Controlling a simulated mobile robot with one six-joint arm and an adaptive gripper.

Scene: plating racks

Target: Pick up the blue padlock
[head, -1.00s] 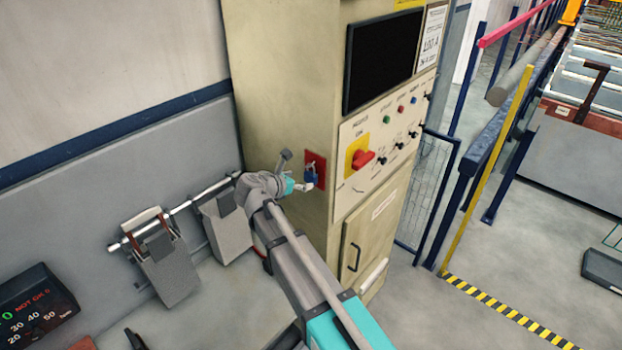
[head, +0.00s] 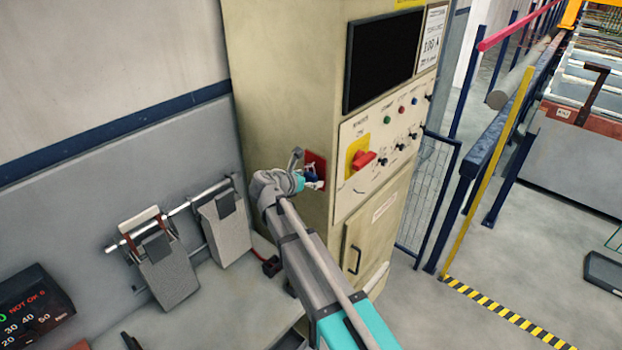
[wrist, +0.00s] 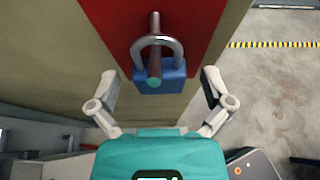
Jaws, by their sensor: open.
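The blue padlock (wrist: 160,80) hangs by its silver shackle on a peg that sticks out from a red plate (wrist: 190,18) in the wrist view. In the head view the padlock (head: 310,176) is small and partly covered by my gripper, in front of the red plate on the cabinet's side. My gripper (wrist: 160,88) is open, with one finger on each side of the padlock and visible gaps between. Its fingertips point toward the red plate. It also shows in the head view (head: 312,184).
The beige cabinet (head: 285,70) carries a dark screen (head: 382,60) and a red rotary switch (head: 363,158) close to the right of my gripper. A rail with hanging grey holders (head: 168,268) is at the left. A yellow post (head: 485,170) stands on the right.

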